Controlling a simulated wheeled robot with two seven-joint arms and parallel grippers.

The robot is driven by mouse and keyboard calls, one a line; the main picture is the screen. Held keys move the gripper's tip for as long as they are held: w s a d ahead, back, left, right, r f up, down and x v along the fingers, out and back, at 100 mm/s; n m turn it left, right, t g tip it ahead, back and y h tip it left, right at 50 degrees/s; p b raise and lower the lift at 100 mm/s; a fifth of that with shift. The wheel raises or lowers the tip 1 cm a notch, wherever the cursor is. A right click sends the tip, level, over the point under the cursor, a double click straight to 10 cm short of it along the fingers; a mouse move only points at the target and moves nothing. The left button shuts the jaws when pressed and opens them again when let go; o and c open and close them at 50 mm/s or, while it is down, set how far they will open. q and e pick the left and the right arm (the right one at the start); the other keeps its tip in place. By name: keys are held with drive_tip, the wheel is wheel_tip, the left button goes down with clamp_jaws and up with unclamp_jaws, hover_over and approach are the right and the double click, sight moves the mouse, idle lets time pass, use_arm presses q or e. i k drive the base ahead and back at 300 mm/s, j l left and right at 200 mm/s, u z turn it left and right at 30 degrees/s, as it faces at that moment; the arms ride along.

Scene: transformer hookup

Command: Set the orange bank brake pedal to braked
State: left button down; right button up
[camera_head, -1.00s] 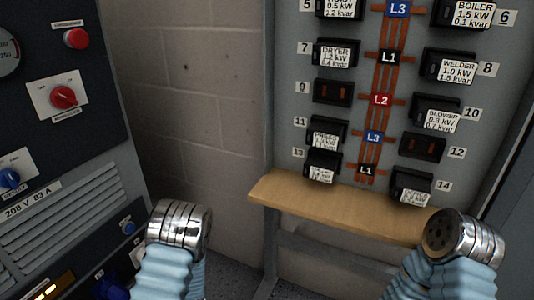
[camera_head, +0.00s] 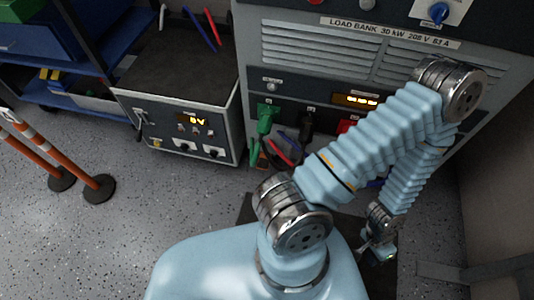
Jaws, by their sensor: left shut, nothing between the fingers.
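My left arm comes up from the bottom middle, bends at the upper right and reaches down. My left gripper (camera_head: 376,249) is shut and empty, low over the dark mat (camera_head: 345,228) in front of the load bank (camera_head: 330,42). I cannot make out an orange brake pedal. My left arm covers part of the load bank's lower front and the floor before it. My right gripper is not in view.
A bench unit (camera_head: 190,125) with a lit display stands left of the load bank. Green, black and red connectors sit on the load bank's front. Orange-and-white posts (camera_head: 62,155) stand at the far left. The speckled floor (camera_head: 150,220) between is clear.

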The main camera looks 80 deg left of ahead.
sight(263, 164)
drive_tip(key=k+l+u, duration=0.1)
drive_tip(key=u, duration=2.55)
drive_tip(key=i+l+u, duration=0.2)
drive_tip(key=u, duration=0.2)
drive_tip(key=i+l+u, duration=0.1)
drive_tip(key=l+u, duration=0.3)
drive_tip(key=i+l+u, duration=0.1)
drive_tip(key=l+u, duration=0.25)
drive_tip(key=j, duration=0.1)
